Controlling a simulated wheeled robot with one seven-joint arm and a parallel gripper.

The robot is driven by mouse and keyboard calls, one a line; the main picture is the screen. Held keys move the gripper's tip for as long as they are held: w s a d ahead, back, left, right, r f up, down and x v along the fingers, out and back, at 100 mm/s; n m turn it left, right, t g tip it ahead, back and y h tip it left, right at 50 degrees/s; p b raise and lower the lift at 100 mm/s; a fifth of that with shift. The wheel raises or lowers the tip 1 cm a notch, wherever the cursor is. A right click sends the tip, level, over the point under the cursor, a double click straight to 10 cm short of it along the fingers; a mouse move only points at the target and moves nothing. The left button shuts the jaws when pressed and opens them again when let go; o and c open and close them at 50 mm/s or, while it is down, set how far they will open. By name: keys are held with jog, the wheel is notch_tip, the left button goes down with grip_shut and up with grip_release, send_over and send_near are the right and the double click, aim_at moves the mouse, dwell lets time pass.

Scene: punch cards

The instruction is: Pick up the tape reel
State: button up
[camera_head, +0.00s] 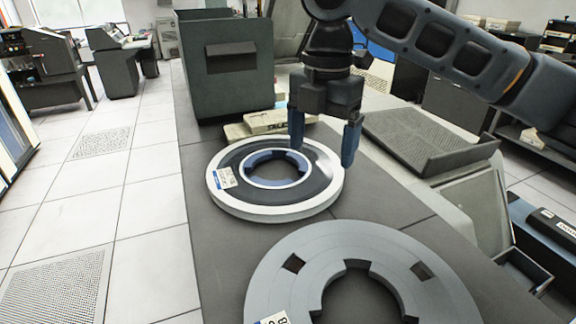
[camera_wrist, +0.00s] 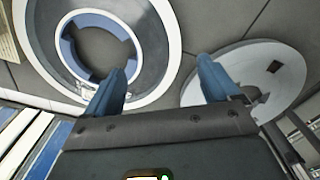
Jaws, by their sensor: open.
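A tape reel (camera_head: 318,182) with a white rim, dark tape and a blue hub ring lies flat on the grey counter. A small label is on its left side. It fills the upper left of the wrist view (camera_wrist: 147,38). My gripper (camera_head: 323,152) is open above the reel's back right edge. In the wrist view, my gripper's blue fingertips (camera_wrist: 162,68) are apart, with the rim and bare counter showing between them. The left finger overlaps the reel; the right one appears just outside its rim. I cannot tell their height above it.
A larger grey reel (camera_head: 290,243) lies in front on the same counter (camera_head: 215,280) and shows in the wrist view (camera_wrist: 285,68). A dark green bin (camera_head: 228,85) and pale boxes (camera_head: 270,122) stand behind the tape reel. A ribbed tray (camera_head: 425,135) is at the right.

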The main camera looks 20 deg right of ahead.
aim_at(317, 185)
jog(key=shift+w+d+f, duration=0.15)
jog(key=shift+d+f, duration=0.1)
jog(key=shift+f, duration=0.4)
jog(key=shift+a+f, duration=0.15)
jog(key=shift+f, duration=3.2)
jog(key=shift+w+r, duration=0.1)
jog(key=c, duration=1.4)
